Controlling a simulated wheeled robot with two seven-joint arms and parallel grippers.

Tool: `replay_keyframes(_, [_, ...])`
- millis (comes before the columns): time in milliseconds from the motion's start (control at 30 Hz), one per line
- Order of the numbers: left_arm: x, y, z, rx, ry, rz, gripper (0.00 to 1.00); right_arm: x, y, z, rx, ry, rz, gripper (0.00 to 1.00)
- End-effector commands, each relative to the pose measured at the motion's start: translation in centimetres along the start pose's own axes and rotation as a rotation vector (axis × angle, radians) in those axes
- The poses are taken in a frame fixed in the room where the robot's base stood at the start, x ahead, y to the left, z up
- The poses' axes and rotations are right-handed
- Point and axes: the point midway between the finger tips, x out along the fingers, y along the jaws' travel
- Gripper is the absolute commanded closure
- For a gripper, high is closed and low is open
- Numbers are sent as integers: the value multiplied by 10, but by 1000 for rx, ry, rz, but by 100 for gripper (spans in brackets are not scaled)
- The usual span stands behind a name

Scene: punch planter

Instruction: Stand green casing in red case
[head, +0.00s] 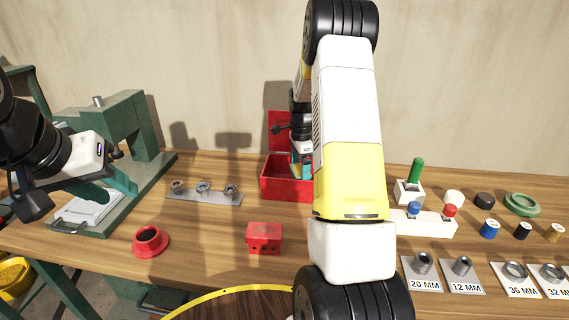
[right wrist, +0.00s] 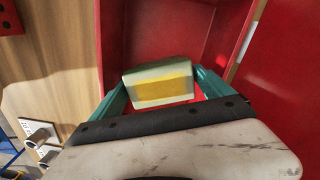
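The red case (head: 287,178) stands open on the bench against the wall, its lid raised. In the right wrist view I look into the case (right wrist: 180,38). A pale green block with a yellow band, seemingly the green casing (right wrist: 160,84), sits between the teal fingers of my right gripper (right wrist: 160,88), which appear to touch it on both sides. It is slightly tilted in the picture, within the case walls. I cannot tell whether it touches the floor. In the head view my right arm partly hides the case. My left gripper (head: 108,178) is open and empty at the left.
A green press (head: 125,125) stands at the left. A red ring (head: 150,242) and a small red box (head: 264,238) lie in front. A grey plate with punches (head: 205,197) lies left of the case. A green cylinder in a white block (head: 416,171), spools and labelled dies fill the right.

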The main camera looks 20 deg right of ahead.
Motion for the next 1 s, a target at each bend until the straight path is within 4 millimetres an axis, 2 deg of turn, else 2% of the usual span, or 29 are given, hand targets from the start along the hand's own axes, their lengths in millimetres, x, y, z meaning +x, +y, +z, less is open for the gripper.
replay_keyframes(267, [0,0,0,0,0,0,64,-7,-1,0,0,1,-3,9])
replay_keyframes(367, [0,0,0,0,0,0,64,-20,-1,0,0,1,-4,9])
replay_keyframes(700, [0,0,0,0,0,0,64,-92,-1,0,0,1,-5,9])
replay_keyframes(833, [0,0,0,0,0,0,64,-111,-1,0,0,1,-3,9])
replay_keyframes(1000, [0,0,0,0,0,0,64,-126,2,1,-12,-2,-6,9])
